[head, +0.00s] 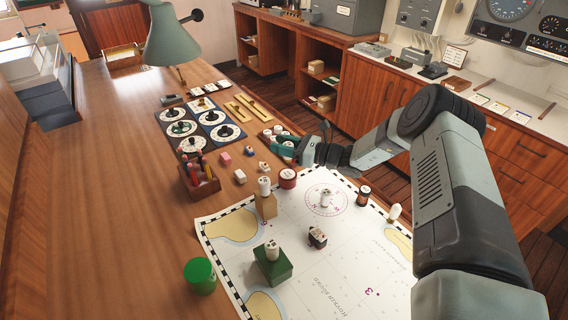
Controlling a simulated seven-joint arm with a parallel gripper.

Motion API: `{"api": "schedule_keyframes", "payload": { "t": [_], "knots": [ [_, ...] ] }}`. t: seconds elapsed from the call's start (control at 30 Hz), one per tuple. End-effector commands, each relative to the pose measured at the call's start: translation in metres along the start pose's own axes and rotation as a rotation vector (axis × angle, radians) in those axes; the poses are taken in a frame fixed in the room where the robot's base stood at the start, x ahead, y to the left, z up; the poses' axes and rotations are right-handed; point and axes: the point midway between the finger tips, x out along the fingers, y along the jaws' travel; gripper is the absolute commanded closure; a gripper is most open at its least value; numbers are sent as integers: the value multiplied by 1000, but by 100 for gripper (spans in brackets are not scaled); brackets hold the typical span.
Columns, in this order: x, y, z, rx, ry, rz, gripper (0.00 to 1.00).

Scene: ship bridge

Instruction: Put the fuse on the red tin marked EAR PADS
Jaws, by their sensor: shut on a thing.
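My gripper (284,148) is at the far end of the arm, above the table near the far edge of the chart. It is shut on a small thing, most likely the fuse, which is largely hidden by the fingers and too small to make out. A round red tin with a pale lid (287,180) stands at the chart's far edge, just below the gripper in the picture. Its lettering is too small to read. A darker brownish-red tin (362,197) stands further right on the chart.
The chart (345,270) bears a wooden block (267,207), a green box (271,266) and several white pieces. A green cylinder (200,276), a red rack (199,183), dials (181,128) and a lamp (174,35) stand nearby. The table's left side is clear.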

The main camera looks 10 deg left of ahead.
Motion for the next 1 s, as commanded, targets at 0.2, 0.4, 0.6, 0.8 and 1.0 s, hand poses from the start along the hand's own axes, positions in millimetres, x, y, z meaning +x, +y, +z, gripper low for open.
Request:
{"api": "schedule_keyframes", "payload": {
  "t": [0.2,0.4,0.6,0.8,1.0],
  "knots": [
    [0,0,-22,-1,-2,0,92],
    [1,1,-47,0,-1,1,92],
    [0,0,-56,-2,-2,0,92],
    [0,0,-58,-1,-1,0,92],
    [0,0,-60,-1,-1,1,41]
  ]
}}
